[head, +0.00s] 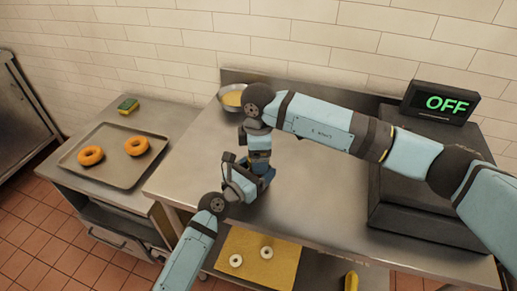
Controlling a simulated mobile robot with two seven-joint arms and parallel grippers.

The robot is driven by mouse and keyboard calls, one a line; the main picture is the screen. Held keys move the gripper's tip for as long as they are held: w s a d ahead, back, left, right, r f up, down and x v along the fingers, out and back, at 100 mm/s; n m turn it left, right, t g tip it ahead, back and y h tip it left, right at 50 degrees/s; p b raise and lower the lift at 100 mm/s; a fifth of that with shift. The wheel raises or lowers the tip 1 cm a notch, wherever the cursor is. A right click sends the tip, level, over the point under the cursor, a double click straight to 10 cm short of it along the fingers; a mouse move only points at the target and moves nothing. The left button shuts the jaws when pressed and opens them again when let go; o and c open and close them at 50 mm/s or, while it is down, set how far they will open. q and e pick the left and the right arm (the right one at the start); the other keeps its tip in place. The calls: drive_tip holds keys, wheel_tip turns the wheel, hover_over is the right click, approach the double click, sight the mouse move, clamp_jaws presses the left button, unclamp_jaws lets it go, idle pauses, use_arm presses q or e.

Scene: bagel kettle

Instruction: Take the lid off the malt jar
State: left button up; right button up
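No malt jar or lid can be made out in the head view; my arms may hide them. My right arm reaches in from the right and bends down over the left part of the steel counter (310,195), with its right gripper (262,174) low near the counter's left front. My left arm comes up from the bottom, and its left gripper (238,185) is close beside the right one. The two overlap in the picture. The fingertips of both are hidden, so I cannot tell whether either is open or holds something.
A bowl with yellow contents (233,96) stands behind my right arm. A dark box (400,205) and an "OFF" display (440,102) are at right. A tray (115,170) with two orange rings and a sponge (128,106) are at left. Below, a yellow board (240,262) holds two pale rings.

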drive_tip(key=c, duration=0.9)
